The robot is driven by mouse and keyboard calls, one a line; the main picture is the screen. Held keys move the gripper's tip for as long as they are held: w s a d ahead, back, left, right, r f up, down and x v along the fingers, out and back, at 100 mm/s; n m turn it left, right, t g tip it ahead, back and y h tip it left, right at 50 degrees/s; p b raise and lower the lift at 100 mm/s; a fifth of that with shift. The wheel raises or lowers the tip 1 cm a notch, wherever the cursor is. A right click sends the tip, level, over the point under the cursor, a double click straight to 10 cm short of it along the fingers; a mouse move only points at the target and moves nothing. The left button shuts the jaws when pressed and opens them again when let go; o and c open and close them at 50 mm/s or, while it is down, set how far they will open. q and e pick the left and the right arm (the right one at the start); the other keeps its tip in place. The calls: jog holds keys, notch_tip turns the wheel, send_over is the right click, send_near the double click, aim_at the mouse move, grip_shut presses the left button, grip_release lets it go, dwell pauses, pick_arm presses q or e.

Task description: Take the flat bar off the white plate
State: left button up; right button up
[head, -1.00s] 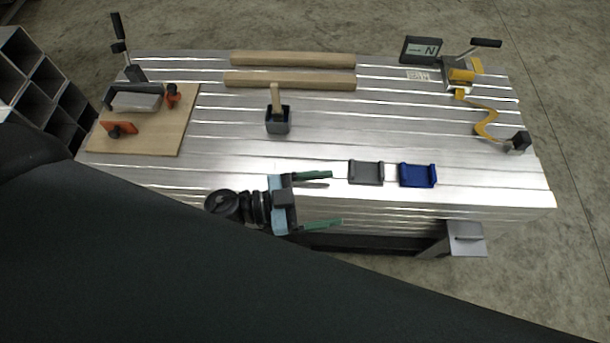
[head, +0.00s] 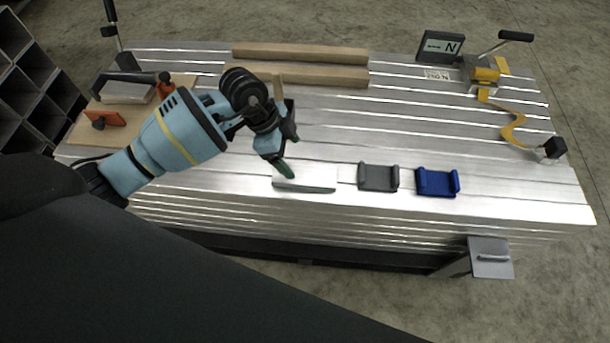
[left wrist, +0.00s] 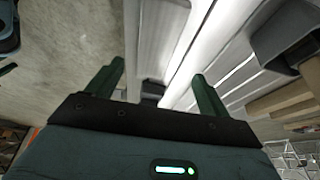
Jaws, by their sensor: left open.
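The white plate (head: 318,174) lies near the front edge of the slatted aluminium table, left of a grey holder. A thin dark grey flat bar (head: 312,188) lies along its front side. My left gripper (head: 284,168) is above the plate's left part, its green fingers pointing down towards it; the gap between fingertips and plate is hard to judge. In the left wrist view the two green fingers (left wrist: 155,88) are spread, with nothing clearly held between them. I cannot identify the bar in that view. My right gripper is not in view.
A grey holder (head: 378,177) and a blue holder (head: 437,182) stand right of the plate. A dark block (head: 290,112) with a wooden handle stands behind my gripper. Wooden beams (head: 300,53) lie at the back. A clamp board (head: 88,128) is at the left.

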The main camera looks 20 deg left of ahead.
aim_at(305, 174)
pick_arm(q)
jog(key=shift+b+x, duration=0.5)
jog(key=shift+x, duration=1.15)
jog(key=x, duration=0.1)
jog(key=b+x, duration=0.1)
jog(key=x, duration=0.1)
jog(key=shift+s+d+f, duration=0.2)
jog(key=shift+s+f, duration=0.1)
jog(key=shift+w+d+f+b, duration=0.1)
jog(key=shift+d+f+b, duration=0.1)
jog(key=shift+f+b, duration=0.2)
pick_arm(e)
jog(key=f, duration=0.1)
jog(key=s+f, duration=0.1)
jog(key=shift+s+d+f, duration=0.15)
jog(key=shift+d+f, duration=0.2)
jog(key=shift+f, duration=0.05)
pick_arm(q)
jog(key=shift+r, duration=0.1)
jog(key=c, duration=1.5)
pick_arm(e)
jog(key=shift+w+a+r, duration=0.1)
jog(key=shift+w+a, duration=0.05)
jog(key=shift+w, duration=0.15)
